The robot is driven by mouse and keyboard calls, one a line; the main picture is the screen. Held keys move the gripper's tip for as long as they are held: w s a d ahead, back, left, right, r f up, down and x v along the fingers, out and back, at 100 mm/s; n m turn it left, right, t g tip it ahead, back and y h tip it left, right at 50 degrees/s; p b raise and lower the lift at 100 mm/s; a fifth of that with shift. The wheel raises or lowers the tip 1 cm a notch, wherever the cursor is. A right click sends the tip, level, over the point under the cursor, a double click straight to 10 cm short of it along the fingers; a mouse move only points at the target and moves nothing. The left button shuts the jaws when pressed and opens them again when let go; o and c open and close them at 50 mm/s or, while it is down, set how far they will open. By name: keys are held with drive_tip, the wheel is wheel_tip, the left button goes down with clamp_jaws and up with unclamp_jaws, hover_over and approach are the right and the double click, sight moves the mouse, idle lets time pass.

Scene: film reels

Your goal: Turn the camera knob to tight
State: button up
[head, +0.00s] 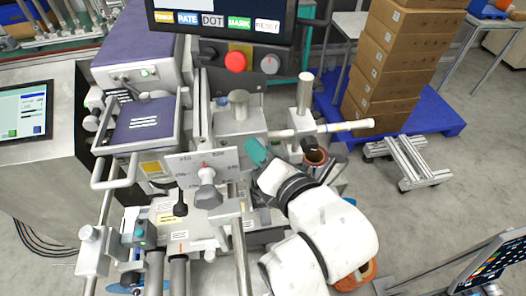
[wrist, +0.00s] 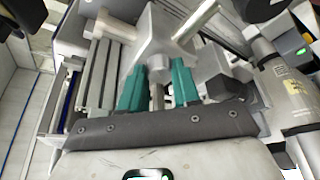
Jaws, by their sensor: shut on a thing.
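A pale plate (head: 184,169) with small labels carries a grey knob (head: 207,176) with a red mark above it, in the middle of the head view. I cannot read the labels. My gripper (head: 254,151) has teal fingers and reaches in from the right, to the right of this plate. In the wrist view my gripper (wrist: 158,88) has its two fingers on either side of a grey shaft-like part (wrist: 157,97), under a pale block (wrist: 153,45) with round posts. The fingers hide most of the held part. I cannot tell whether it is the camera knob.
A post-topped block (head: 238,122) and a cream-handled bar (head: 345,127) stand close to my gripper. A control panel with a red button (head: 235,62) is behind.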

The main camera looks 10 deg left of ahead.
drive_tip(key=shift+f+m+t+y+b, duration=0.25)
drive_tip(key=shift+m+t+y+b, duration=0.45)
drive_tip(key=shift+m+b, duration=1.65)
drive_tip(key=shift+f+m+t+y+b, duration=0.3)
drive_tip(key=shift+m+t+b, duration=0.6)
drive_tip(key=shift+m+b, duration=1.5)
drive_tip(key=shift+f+m+t+y+b, duration=0.15)
drive_tip(key=shift+m+t+y+b, duration=0.55)
drive_tip(key=shift+m+b, duration=1.65)
drive_tip(key=shift+m+p, duration=0.7)
drive_tip(key=shift+m, duration=0.2)
drive_tip(key=o, duration=1.1)
drive_tip(key=shift+c, duration=0.2)
drive_tip(key=v, duration=1)
drive_tip(key=shift+s+d, duration=0.2)
drive_tip(key=shift+s, duration=0.1)
